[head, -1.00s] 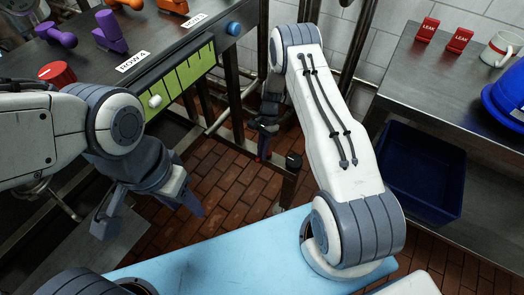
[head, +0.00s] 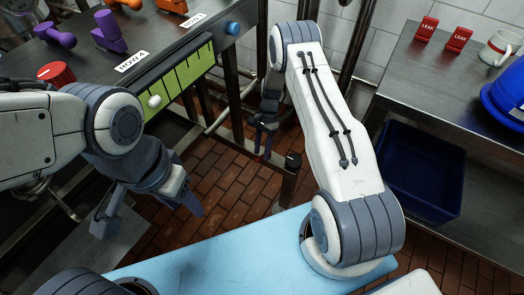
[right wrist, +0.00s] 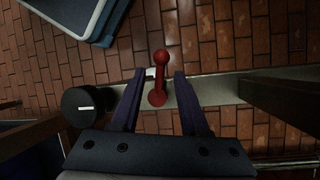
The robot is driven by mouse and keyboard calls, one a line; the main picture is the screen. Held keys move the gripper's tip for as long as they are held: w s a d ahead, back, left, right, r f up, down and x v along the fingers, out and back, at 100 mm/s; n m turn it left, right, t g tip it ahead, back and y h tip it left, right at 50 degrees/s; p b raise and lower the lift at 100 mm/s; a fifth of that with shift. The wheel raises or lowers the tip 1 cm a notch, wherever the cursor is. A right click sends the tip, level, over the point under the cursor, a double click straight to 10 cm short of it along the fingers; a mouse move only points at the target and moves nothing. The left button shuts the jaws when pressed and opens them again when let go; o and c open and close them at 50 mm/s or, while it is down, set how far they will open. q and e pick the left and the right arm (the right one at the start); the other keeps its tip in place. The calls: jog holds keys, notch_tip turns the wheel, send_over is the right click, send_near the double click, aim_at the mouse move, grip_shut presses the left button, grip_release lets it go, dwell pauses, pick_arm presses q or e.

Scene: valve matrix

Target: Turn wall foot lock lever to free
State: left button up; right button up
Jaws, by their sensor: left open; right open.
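A red lever (right wrist: 160,80) with a round ball end stands on a grey metal rail (right wrist: 220,91) low over the floor. It shows in the right wrist view. My right gripper (right wrist: 159,92) is open, with one finger on each side of the lever; I cannot tell whether either finger touches it. My left gripper (head: 150,212) is open and empty at the lower left, away from the lever.
A black knob with a white mark (right wrist: 82,105) sits on the rail left of the lever; in the head view it is at the rail's end (head: 293,160). A dark blue bin (head: 420,175) stands under the right-hand bench. Brick floor (head: 230,190) is clear below.

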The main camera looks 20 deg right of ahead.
jog(key=v, duration=0.9)
jog(key=shift+r+p, duration=0.3)
jog(key=shift+p, duration=0.15)
jog(key=shift+w+d, duration=0.1)
